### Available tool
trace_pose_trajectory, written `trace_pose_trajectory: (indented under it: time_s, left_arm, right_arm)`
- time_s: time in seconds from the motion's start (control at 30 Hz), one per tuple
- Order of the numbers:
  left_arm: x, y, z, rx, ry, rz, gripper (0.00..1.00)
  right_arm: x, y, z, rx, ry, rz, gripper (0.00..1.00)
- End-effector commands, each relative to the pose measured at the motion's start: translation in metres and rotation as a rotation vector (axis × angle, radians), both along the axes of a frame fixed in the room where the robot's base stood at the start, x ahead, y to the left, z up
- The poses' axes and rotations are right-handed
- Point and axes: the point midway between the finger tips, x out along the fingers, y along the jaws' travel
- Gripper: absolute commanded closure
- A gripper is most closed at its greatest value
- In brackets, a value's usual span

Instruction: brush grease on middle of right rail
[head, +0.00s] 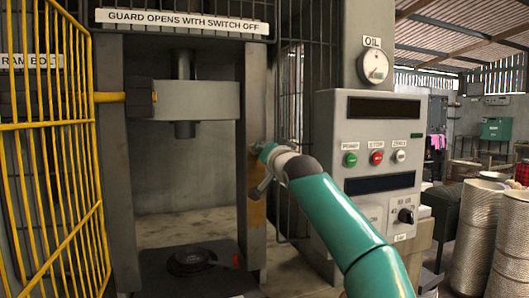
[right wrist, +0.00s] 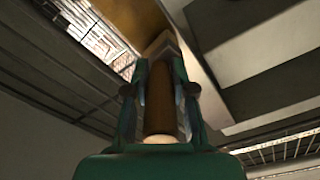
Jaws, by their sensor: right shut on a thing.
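The right rail (head: 256,90) is the dark upright on the right side of the press opening. An amber-brown patch (head: 257,212) covers part of its middle and lower face. My right gripper (head: 262,152) is at the rail's mid height, just in front of it. In the right wrist view my right gripper (right wrist: 160,100) is shut on the brown handle of the brush (right wrist: 159,112). The brush's far end points toward the rail; whether its bristles touch is hidden. My left gripper is not in view.
The yellow guard gate (head: 55,150) stands open at left. The ram (head: 184,128) hangs above a dark base plate with a round black piece (head: 190,262). The control box (head: 372,150) is close right of the rail, beside wire mesh.

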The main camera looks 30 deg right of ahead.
Motion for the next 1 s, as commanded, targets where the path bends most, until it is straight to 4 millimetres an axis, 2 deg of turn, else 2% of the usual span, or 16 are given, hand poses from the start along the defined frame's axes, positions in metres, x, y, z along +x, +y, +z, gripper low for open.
trace_pose_trajectory:
  time_s: [0.17,0.7,1.0]
  left_arm:
    - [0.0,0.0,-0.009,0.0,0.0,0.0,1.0]
    - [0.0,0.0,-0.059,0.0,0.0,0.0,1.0]
    - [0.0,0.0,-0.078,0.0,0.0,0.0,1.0]
  right_arm:
    - [-0.005,0.002,-0.003,0.0,-0.001,0.001,1.0]
    - [-0.058,0.014,-0.004,0.0,-0.002,0.001,1.0]
    - [-0.084,0.021,-0.002,0.0,-0.002,0.001,1.0]
